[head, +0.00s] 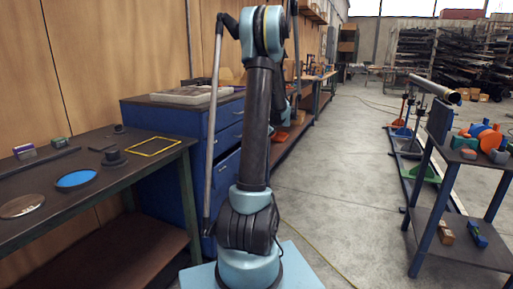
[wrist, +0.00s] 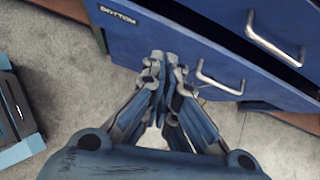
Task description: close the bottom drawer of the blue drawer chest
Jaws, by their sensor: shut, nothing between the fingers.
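The blue drawer chest (head: 165,122) stands against the wooden wall, partly hidden by my arm in the head view. In the wrist view its bottom drawer front (wrist: 135,42) carries a "BOTTOM" label and a silver handle (wrist: 220,82). A dark gap behind its top edge shows the drawer stands partly out. A second silver handle (wrist: 272,42) belongs to the drawer above. My gripper (wrist: 165,58) is shut and empty, its fingertips at the bottom drawer's front, left of the handle. I cannot tell whether they touch it. The head view hides my gripper.
A workbench (head: 110,182) with a blue disc (head: 76,179) and a yellow frame (head: 153,146) stands left of the chest. A shelf cart (head: 455,250) stands at the right. The grey floor (head: 335,170) between is mostly open, with a thin cable across it.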

